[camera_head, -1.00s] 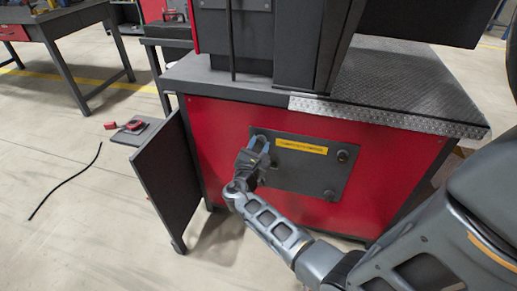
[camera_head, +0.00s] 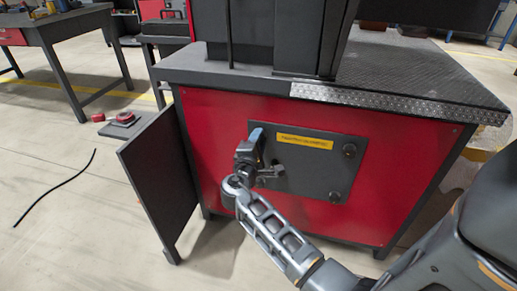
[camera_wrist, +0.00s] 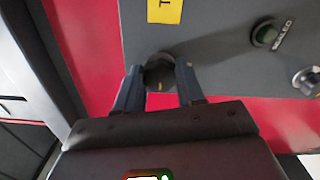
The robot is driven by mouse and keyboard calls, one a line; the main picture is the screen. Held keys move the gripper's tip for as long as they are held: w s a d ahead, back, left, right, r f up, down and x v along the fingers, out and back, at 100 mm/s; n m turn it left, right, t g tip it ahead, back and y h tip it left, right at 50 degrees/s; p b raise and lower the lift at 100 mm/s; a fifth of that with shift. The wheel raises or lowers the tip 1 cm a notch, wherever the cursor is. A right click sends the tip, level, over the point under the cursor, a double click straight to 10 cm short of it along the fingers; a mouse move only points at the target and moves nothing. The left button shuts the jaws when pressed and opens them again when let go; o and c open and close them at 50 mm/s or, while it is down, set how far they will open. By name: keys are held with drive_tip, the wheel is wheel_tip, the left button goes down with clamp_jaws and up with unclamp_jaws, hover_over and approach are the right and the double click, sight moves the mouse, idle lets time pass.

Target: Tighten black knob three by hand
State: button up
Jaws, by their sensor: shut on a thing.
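A dark grey panel (camera_head: 310,175) with a yellow label (camera_head: 305,141) is on the front of the red cabinet. My gripper (camera_head: 257,136) is at the panel's upper left corner. In the wrist view, the two fingers of my gripper (camera_wrist: 160,80) are closed on either side of a round black knob (camera_wrist: 159,70) at a panel corner. The head view hides this knob behind my gripper. Other black knobs sit at the panel's upper right (camera_head: 349,150) and lower right (camera_head: 335,197). I cannot read a number on the held knob.
A round dark fitting with lettering (camera_wrist: 266,34) and a silvery fitting (camera_wrist: 305,78) are on the panel beside the gripper. An open dark door (camera_head: 160,185) stands left of the red cabinet (camera_head: 225,115). A black cable (camera_head: 55,187) lies on the floor at far left.

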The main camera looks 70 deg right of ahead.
drive_tip(key=shift+f+m+b, duration=0.2)
drive_tip(key=shift+m+b, duration=1.8)
drive_tip(key=shift+m, duration=0.3)
drive_tip(key=o, duration=1)
drive_tip(key=shift+r, duration=0.1)
drive_tip(key=shift+o, duration=0.2)
drive_tip(key=shift+a, duration=0.1)
drive_tip(key=a+p, duration=0.1)
drive_tip(key=a, duration=0.6)
drive_tip(key=shift+s+a, duration=0.3)
